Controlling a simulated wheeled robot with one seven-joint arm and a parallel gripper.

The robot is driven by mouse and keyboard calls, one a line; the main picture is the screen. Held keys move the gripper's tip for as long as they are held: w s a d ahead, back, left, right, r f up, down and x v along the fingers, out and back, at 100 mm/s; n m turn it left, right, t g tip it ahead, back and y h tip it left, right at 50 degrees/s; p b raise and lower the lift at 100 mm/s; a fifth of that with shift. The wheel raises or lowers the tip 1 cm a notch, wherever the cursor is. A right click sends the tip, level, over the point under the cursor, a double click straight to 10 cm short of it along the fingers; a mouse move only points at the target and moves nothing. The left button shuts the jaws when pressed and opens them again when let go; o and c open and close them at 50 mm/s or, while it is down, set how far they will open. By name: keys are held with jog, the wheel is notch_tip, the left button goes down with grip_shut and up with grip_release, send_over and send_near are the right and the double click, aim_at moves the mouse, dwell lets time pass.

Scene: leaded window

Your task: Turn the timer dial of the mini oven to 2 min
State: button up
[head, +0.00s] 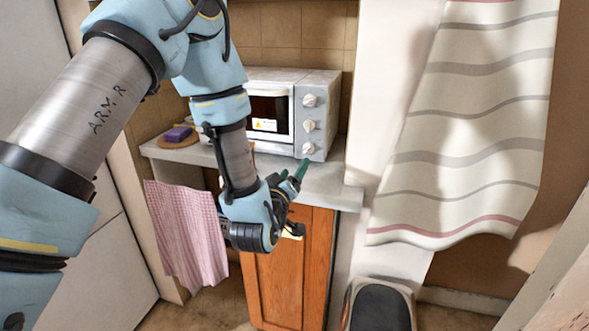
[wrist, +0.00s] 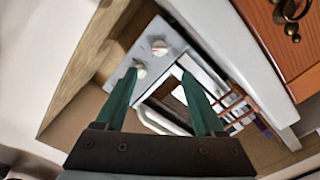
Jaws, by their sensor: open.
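The white mini oven (head: 290,78) stands on the counter with a column of three pale dials on its right front panel: upper dial (head: 309,100), middle dial (head: 309,125) and lower dial (head: 308,149). Their markings are too small to read, so I cannot tell the timer setting. My gripper (head: 292,170) is open and empty, in front of and below the panel. In the wrist view its green fingers (wrist: 161,75) point towards the panel; two dials show, one (wrist: 159,47) between the fingers' lines and one (wrist: 139,69) beside the left fingertip. The third is hidden there.
The grey counter (head: 335,185) ends just right of the oven. A purple sponge (head: 178,134) lies on a round board at left. A pink checked towel (head: 185,230) hangs below, beside an orange wooden cabinet door (head: 290,275). A striped curtain (head: 470,120) hangs at right, above a bin (head: 380,308).

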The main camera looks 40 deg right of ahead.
aim_at(306, 149)
jog(key=w+b, duration=0.1)
jog(key=g, duration=0.1)
jog(key=w+d+g+b, duration=0.1)
jog(key=shift+w+r+b, duration=0.3)
jog(key=shift+w+r, duration=0.05)
jog(key=g, duration=0.1)
jog(key=r+g+b, duration=0.1)
jog(key=w+r+b, duration=0.1)
jog(key=shift+a+r+m+g+y, duration=0.15)
jog(key=shift+a+m+g+y, duration=0.15)
jog(key=shift+a+m+g, duration=0.1)
jog(key=shift+a+r+m+g, duration=0.2)
jog(key=shift+r+m+g, duration=0.05)
jog(key=shift+m+g, duration=0.05)
jog(key=shift+w+d, duration=0.15)
jog(key=shift+d, duration=0.35)
jog(key=x, duration=0.3)
jog(key=p+x, duration=0.1)
jog(key=x, duration=0.2)
jog(key=p+x, duration=0.1)
jog(key=x, duration=0.2)
jog(key=shift+w+d+f, duration=0.15)
jog(key=shift+d+f, duration=0.1)
jog(key=shift+f, duration=0.1)
jog(key=shift+c, duration=0.2)
grip_shut()
